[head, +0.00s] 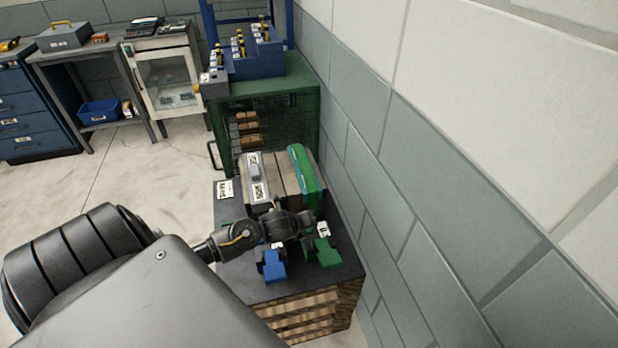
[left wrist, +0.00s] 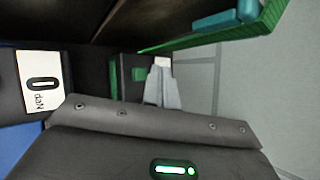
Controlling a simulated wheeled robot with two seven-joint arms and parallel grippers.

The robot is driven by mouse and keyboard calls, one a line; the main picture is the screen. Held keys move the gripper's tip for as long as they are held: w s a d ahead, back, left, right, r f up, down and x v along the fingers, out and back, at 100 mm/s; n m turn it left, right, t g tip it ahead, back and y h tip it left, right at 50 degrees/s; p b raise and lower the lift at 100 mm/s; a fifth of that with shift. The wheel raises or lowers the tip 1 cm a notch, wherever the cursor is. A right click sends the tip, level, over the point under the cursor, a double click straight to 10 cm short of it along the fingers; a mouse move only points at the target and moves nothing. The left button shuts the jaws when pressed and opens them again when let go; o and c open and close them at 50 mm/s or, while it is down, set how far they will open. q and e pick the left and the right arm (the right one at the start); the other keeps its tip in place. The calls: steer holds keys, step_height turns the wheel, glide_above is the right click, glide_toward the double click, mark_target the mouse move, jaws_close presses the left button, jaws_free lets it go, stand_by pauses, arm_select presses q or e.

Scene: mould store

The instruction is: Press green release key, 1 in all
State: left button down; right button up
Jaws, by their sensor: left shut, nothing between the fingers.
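A green release key (head: 326,254) sits at the front of a dark-topped stand, with a white label at its far end. A blue key (head: 272,266) sits to its left. My left gripper (head: 306,228) is over the far end of these keys and hides part of them. In the left wrist view, its pale fingertips (left wrist: 162,86) are together and empty, in front of a dark block with a small green part (left wrist: 139,74). I cannot tell whether they touch it. My right gripper is not in view.
Behind the gripper lie a grey-and-wood block (head: 285,178) and a green-topped piece (head: 305,168). A block wall (head: 400,190) stands close on the right. A green cage cabinet (head: 262,100) with a blue rack stands behind. Floor at left is clear.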

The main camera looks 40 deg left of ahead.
arm_select(q)
steer(key=shift+r+p, duration=1.4)
steer(key=shift+r, duration=0.55)
steer(key=shift+f, duration=0.1)
